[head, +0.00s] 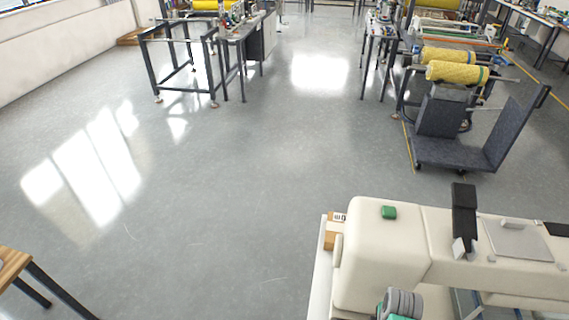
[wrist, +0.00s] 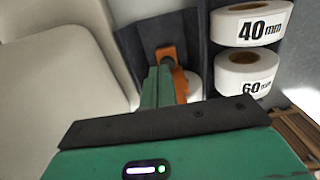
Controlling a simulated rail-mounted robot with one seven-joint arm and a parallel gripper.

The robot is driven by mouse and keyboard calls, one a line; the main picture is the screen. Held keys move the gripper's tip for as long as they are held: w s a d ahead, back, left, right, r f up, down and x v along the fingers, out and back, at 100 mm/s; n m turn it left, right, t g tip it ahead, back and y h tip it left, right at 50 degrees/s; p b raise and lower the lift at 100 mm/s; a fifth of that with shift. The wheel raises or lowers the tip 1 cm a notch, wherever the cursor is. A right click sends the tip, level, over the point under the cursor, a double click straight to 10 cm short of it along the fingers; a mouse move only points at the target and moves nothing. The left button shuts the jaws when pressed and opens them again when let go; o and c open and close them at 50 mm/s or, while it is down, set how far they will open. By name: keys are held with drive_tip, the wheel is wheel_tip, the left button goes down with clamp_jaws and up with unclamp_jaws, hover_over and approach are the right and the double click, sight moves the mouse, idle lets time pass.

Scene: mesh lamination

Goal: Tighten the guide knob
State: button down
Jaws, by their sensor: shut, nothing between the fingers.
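My gripper (wrist: 165,62) is green with a dark crossbar, and in the wrist view its narrow fingers reach up the middle. The fingers are together and nothing shows held between them. An orange piece (wrist: 180,84) shows at and beside the fingertips, in front of a dark grey panel (wrist: 205,50). I cannot tell whether this piece is part of the gripper or of something behind it. I cannot make out the guide knob for certain in either view. In the head view the fingers are not clearly visible.
White rolls labelled 40 mm (wrist: 232,28) and 60 mm (wrist: 235,75) stand right of the fingers. A cream surface (wrist: 50,80) lies close on the left. In the head view, a dark cart (head: 455,152) and yellow rolls (head: 455,73) stand at the right; the floor (head: 230,190) is clear.

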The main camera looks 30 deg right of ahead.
wheel_tip(320, 180, down, 7)
drive_tip(key=b, duration=0.6)
drive_tip(key=shift+w+a, duration=0.1)
drive_tip(key=shift+a, duration=0.1)
idle(0.5)
drive_tip(key=shift+s+a+p, duration=0.45)
drive_tip(key=shift+p, duration=1.15)
drive_tip(key=shift+s+d, duration=0.1)
drive_tip(key=shift+s, duration=0.25)
wheel_tip(320, 180, up, 6)
drive_tip(key=p, duration=0.6)
